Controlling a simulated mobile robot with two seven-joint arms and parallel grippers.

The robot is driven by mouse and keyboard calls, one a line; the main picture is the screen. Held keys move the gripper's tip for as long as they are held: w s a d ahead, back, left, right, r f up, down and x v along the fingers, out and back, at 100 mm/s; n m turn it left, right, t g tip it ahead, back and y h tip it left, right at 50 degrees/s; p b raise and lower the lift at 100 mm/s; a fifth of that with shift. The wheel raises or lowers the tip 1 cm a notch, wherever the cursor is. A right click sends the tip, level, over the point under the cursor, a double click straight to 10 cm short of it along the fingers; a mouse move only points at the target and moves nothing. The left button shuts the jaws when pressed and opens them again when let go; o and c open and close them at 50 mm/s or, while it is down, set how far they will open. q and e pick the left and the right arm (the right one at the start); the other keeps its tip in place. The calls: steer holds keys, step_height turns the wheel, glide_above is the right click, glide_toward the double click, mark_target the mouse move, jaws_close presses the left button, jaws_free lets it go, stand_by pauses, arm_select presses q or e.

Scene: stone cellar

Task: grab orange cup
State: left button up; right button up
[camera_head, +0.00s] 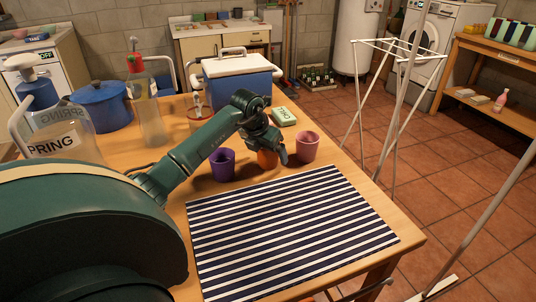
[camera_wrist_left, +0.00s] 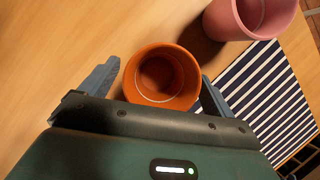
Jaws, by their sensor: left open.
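The orange cup (camera_head: 267,158) stands upright on the wooden table, partly hidden behind my left gripper (camera_head: 268,150) in the head view. In the left wrist view the orange cup (camera_wrist_left: 162,78) shows its open, empty mouth. My left gripper (camera_wrist_left: 158,88) is open, with one finger on each side of the cup. The right finger looks very close to the cup's wall; I cannot tell if it touches. A gap shows at the left finger. My right gripper is not in view.
A pink cup (camera_head: 307,147) stands just right of the orange one, and a purple cup (camera_head: 222,165) to its left. A striped mat (camera_head: 290,232) covers the table's front. A blue cooler (camera_head: 238,90), a green-and-white block (camera_head: 284,116), a bottle (camera_head: 148,110) and a blue pot (camera_head: 101,106) stand behind.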

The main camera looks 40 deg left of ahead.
arm_select(q)
steer(key=shift+w+f, duration=0.25)
steer(key=shift+f, duration=0.25)
steer(key=c, duration=1.1)
